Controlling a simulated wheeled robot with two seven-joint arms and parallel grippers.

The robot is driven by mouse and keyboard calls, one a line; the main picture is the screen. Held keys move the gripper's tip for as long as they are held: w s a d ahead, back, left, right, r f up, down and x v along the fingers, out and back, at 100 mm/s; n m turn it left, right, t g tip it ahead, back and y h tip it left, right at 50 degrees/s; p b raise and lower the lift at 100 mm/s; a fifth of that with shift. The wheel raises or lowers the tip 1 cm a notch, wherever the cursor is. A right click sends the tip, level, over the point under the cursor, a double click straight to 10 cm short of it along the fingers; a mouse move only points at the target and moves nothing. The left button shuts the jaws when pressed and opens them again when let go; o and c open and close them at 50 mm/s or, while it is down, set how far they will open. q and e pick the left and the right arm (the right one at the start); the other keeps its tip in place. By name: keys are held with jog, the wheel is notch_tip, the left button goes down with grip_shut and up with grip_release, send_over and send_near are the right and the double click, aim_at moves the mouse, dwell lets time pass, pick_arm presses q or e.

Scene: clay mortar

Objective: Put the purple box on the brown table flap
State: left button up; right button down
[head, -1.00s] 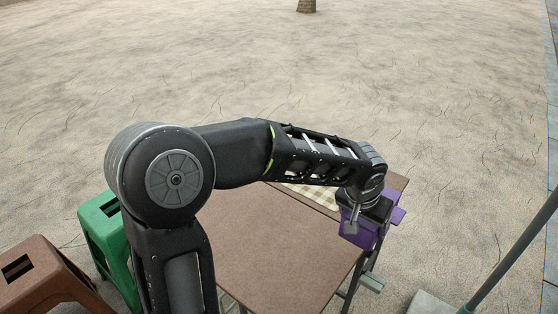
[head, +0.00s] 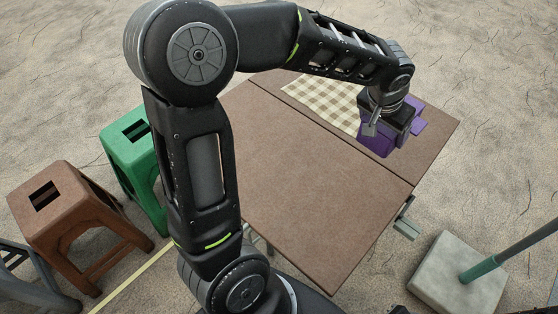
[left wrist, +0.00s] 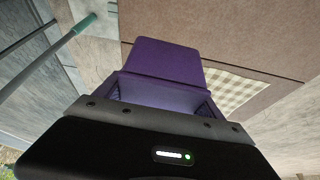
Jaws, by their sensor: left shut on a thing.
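The purple box (head: 378,140) hangs from my left gripper (head: 388,112) over the brown table in the head view. In the left wrist view the open-topped box (left wrist: 165,92) fills the middle, with a flat purple panel (left wrist: 160,60) beyond it. My left gripper is shut on the box; its fingertips are mostly hidden. The brown table has a seam between its near panel (head: 300,170) and its far panel (head: 425,145). The box overlaps the seam in the picture; I cannot tell its height. My right gripper is not in view.
A checkered cloth (head: 325,100) lies on the far panel, left of the box. A green stool (head: 135,145) and a brown stool (head: 65,205) stand left. A concrete pole base (head: 450,275) stands at lower right. The near panel is largely bare.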

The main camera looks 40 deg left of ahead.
pick_arm(q)
jog(key=s+a+f+m+g+h+b, duration=0.1)
jog(key=s+a+f+m+g+h, duration=0.1)
jog(key=s+a+f+m, duration=0.2)
jog(key=s+a+f+m+g+h+b, duration=0.2)
jog(key=s+a+f+m, duration=0.2)
jog(key=s+a+m, duration=0.4)
jog(key=shift+s+a+m+h, duration=0.35)
jog(key=shift+s+m, duration=1.1)
jog(key=shift+m, duration=1.35)
jog(key=shift+f, duration=3.1)
jog(key=shift+f, duration=1.9)
jog(key=shift+f, duration=0.1)
